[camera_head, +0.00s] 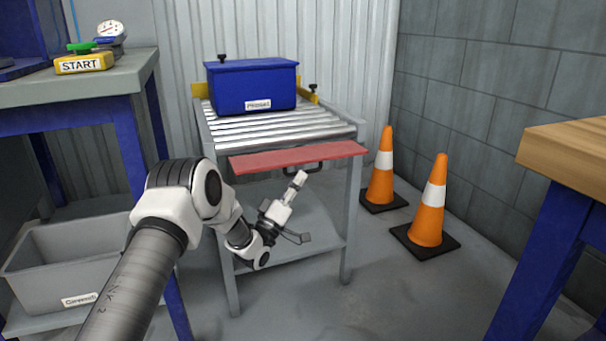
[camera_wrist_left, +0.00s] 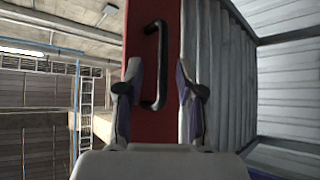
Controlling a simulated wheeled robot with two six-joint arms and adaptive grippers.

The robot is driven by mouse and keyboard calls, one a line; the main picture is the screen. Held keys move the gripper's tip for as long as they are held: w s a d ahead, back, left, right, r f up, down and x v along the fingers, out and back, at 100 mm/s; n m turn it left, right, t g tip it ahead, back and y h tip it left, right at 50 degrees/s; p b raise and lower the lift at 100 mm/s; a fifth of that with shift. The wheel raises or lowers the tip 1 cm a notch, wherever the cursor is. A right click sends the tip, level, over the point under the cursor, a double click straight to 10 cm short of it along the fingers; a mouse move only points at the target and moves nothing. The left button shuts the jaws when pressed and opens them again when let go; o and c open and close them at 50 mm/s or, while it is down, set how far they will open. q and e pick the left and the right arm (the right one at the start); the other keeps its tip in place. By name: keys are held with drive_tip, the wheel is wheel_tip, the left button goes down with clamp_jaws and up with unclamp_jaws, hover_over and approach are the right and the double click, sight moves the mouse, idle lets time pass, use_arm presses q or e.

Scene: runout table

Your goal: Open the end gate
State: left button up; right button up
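The end gate (camera_head: 265,161) is a red bar across the front end of the roller table, and it is up against the rollers' end. Its black handle (camera_head: 318,168) is on the front face, partly hidden by my left gripper (camera_head: 300,178). In the left wrist view the red gate (camera_wrist_left: 170,25) and the black handle (camera_wrist_left: 161,45) lie ahead. My left gripper's two fingers (camera_wrist_left: 160,85) are apart, one on each side of the handle's line. I cannot tell if they touch the handle. My right gripper is not in view.
A blue bin (camera_head: 255,85) stands on the rollers (camera_head: 270,130). Two orange cones (camera_head: 428,215) stand right of the table. A grey workbench (camera_head: 75,88) with a START block (camera_head: 84,63) is at left, above a grey crate (camera_head: 60,258). A wooden bench (camera_head: 575,150) is at right.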

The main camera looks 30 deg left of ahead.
use_arm(q)
drive_tip(key=d+v, duration=0.1)
drive_tip(key=v, duration=0.7)
drive_tip(key=shift+a+f, duration=0.15)
drive_tip(key=shift+a, duration=0.3)
drive_tip(key=shift+s, duration=0.15)
